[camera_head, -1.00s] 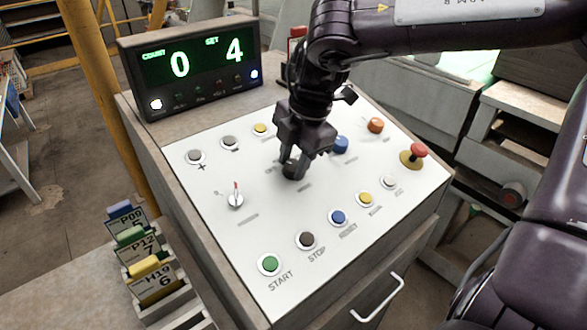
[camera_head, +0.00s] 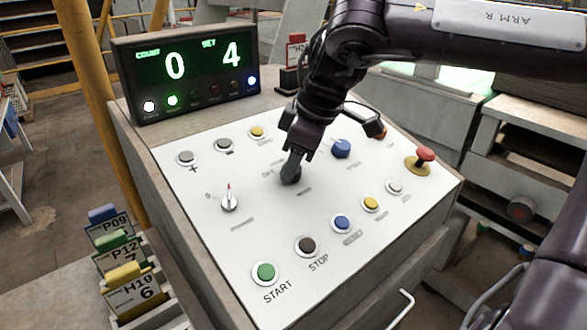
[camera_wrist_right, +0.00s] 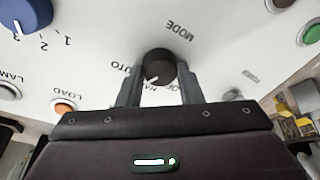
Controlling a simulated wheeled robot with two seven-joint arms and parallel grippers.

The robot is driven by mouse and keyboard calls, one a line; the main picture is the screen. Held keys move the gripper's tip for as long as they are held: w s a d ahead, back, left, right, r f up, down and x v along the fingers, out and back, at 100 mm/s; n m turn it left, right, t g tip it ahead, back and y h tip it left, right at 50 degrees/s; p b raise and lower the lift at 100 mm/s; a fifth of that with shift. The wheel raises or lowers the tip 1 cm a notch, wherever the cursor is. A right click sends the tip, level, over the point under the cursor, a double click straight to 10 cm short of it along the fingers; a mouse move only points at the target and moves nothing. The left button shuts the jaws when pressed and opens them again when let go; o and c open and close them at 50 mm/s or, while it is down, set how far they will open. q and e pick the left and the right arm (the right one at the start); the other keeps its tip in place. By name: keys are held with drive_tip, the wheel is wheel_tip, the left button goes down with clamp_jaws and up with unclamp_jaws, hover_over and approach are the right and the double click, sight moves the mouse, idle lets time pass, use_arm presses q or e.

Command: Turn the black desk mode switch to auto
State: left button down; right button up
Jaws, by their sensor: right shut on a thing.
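The black mode switch (camera_head: 289,178) is a round knob on the white sloping panel of the desk, and most of it is hidden by my right gripper in the head view. In the right wrist view the knob (camera_wrist_right: 158,62) sits between the two fingers of my right gripper (camera_wrist_right: 158,84), which is shut on it. The AUTO label (camera_wrist_right: 126,63) is partly covered by a finger. My left gripper is not in view.
A blue knob (camera_head: 342,149) and a red mushroom button (camera_head: 425,154) are to the right of the gripper. A small lever switch (camera_head: 229,203) is to the left. A green START button (camera_head: 264,272) is at the front. The display (camera_head: 190,68) stands behind.

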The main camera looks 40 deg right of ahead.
drive_tip(key=shift+m+t+b, duration=0.3)
drive_tip(key=shift+m+b, duration=0.75)
drive_tip(key=shift+m, duration=1.05)
drive_tip(key=shift+r, duration=0.1)
drive_tip(key=o, duration=1)
drive_tip(key=v, duration=0.7)
drive_tip(key=shift+s+r, duration=0.15)
drive_tip(key=shift+r, duration=0.15)
